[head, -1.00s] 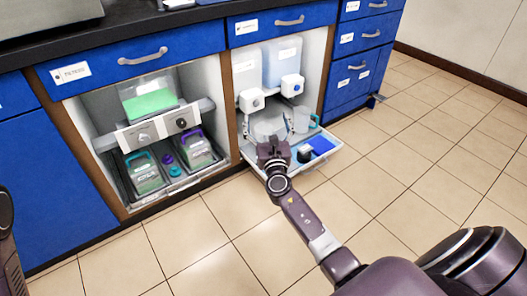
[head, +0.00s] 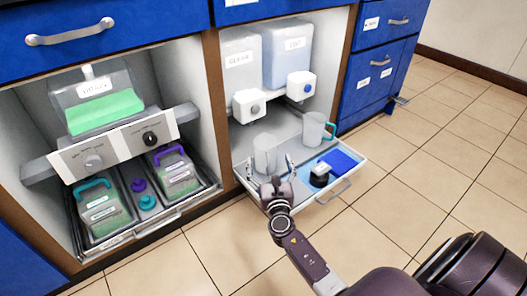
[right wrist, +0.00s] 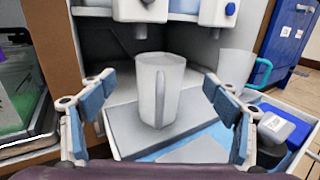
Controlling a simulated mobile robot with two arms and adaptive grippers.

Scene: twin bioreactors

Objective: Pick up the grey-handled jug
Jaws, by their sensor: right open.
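The grey-handled jug (head: 264,150) is a clear, upright jug on the pulled-out tray in the right-hand cabinet bay. In the right wrist view the jug (right wrist: 162,92) stands centred, its grey handle facing me. My right gripper (head: 271,171) is open and empty, just in front of the jug. In the wrist view its two blue-padded fingers are spread to the left and right of the jug, with visible gaps. A second clear jug with a teal handle (head: 314,129) stands behind and to the right. My left gripper does not show.
White dispensers (head: 249,103) hang above the jugs. The left bay holds handled containers (head: 103,207) below a control panel (head: 120,145). Tiled floor in front is clear.

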